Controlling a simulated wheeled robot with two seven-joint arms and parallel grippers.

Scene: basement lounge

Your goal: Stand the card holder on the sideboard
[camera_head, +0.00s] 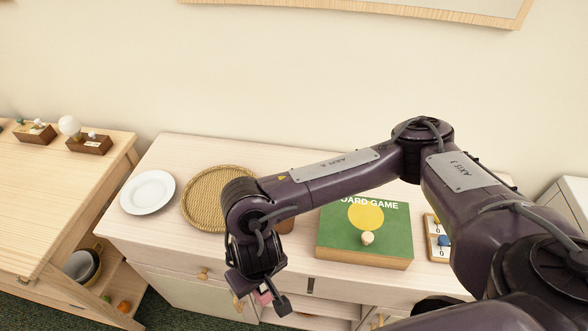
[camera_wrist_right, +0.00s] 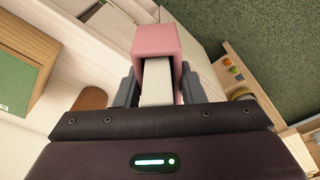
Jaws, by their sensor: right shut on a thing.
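The pink card holder (camera_wrist_right: 158,38) is between the fingers of my right gripper (camera_wrist_right: 160,86), with a white block or card stack inside its open side. In the head view my right gripper (camera_head: 259,297) is low, over the front edge of the sideboard (camera_head: 150,235). Only a small bit of the pink card holder (camera_head: 263,298) shows there; the gripper hides the rest. It hangs in front of the drawers, apart from the top. The sideboard is pale wood. My left gripper is not in view.
On the sideboard are a white plate (camera_head: 148,191), a round wicker tray (camera_head: 201,203), a green board game box (camera_head: 340,240) with a pale knob-like piece (camera_head: 367,238), and a wooden number counter (camera_head: 434,243). A brown object (camera_head: 286,226) is partly hidden by my wrist. Bare top shows front left.

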